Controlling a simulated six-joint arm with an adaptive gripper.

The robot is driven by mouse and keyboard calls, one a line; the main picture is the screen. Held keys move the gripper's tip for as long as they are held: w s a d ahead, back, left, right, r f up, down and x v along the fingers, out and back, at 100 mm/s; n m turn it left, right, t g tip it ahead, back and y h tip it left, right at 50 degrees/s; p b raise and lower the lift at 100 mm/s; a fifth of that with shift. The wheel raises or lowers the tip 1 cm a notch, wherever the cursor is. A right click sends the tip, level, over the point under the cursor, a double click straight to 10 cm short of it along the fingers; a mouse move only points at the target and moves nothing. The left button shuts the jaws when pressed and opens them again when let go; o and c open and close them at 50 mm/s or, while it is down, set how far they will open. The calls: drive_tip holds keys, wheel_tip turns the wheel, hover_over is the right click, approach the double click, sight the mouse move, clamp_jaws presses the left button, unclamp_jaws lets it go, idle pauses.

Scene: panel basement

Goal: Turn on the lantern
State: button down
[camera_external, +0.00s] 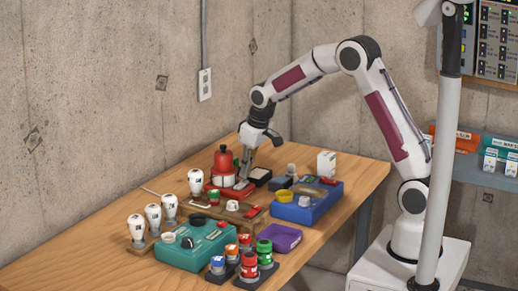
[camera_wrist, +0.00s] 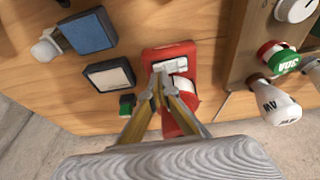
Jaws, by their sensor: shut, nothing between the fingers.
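The red lantern (camera_external: 222,163) stands on the wooden table by the wall, with a red top and a pale middle band. In the wrist view the red lantern (camera_wrist: 151,54) has a flat base with a pale switch-like part (camera_wrist: 174,64) on it. My gripper (camera_external: 242,181) points down at the base, beside the lantern's body. In the wrist view my gripper (camera_wrist: 158,86) is shut and empty, its fingertips at the near edge of the pale part. I cannot tell if they touch it. The fingers partly hide the lantern, and no glow shows.
A black-framed pale panel (camera_wrist: 109,75) and a blue pad (camera_wrist: 88,33) lie left of the lantern in the wrist view. White bulbs (camera_external: 153,216), a teal box (camera_external: 181,254), a blue box (camera_external: 300,213) and several coloured buttons crowd the table. The front-left tabletop (camera_external: 75,255) is clear.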

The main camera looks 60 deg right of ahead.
drive_tip(key=shift+f, duration=0.25)
drive_tip(key=shift+d+f, duration=0.25)
drive_tip(key=shift+f, duration=0.2)
drive_tip(key=shift+a+r, duration=0.1)
drive_tip(key=shift+a, duration=0.1)
drive_tip(key=shift+a+r, duration=0.15)
drive_tip(key=shift+a, duration=0.3)
drive_tip(key=shift+a, duration=0.1)
idle(0.3)
drive_tip(key=shift+r, duration=0.2)
